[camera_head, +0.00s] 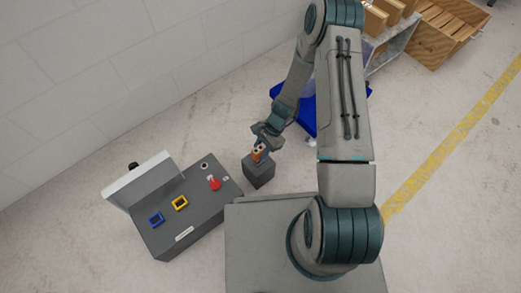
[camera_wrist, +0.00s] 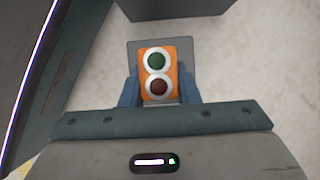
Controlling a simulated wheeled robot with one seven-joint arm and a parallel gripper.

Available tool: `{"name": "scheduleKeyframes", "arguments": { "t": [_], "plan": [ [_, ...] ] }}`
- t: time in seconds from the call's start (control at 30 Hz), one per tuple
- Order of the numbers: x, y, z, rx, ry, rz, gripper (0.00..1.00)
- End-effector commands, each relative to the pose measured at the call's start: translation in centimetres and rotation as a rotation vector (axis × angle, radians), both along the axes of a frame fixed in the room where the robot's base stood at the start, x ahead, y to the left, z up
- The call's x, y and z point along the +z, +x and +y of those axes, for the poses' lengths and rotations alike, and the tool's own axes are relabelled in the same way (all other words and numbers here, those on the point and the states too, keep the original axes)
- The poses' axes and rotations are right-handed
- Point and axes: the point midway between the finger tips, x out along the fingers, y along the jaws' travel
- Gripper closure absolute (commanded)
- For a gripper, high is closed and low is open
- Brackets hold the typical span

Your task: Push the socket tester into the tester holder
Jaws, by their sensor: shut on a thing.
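The orange socket tester (camera_wrist: 174,71) has a green and a dark red round button on its face. It also shows in the head view (camera_head: 257,154), upright at the top of a dark grey block, which I take to be the tester holder (camera_head: 259,174). My gripper (camera_wrist: 158,90) is shut on the tester, with a blue finger on each side; it also shows in the head view (camera_head: 265,141). In the wrist view, the grey top of the holder (camera_wrist: 132,52) shows behind the tester. How deep the tester sits in it is hidden.
A grey console (camera_head: 210,205) with blue and yellow square frames, a red knob and a raised lid stands left of the holder. A blue bin (camera_head: 308,122) is behind my arm. Shelving and wooden crates (camera_head: 450,25) are at the upper right. Floor between is clear.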

Motion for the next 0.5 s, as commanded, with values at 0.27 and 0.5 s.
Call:
{"name": "scheduleKeyframes", "arguments": {
  "t": [0.27, 0.5],
  "plan": [
    [-0.14, 0.00, 0.00, 0.000, 0.000, 0.000, 1.00],
    [-0.63, 0.01, 0.00, 0.000, 0.000, 0.000, 1.00]
  ]
}}
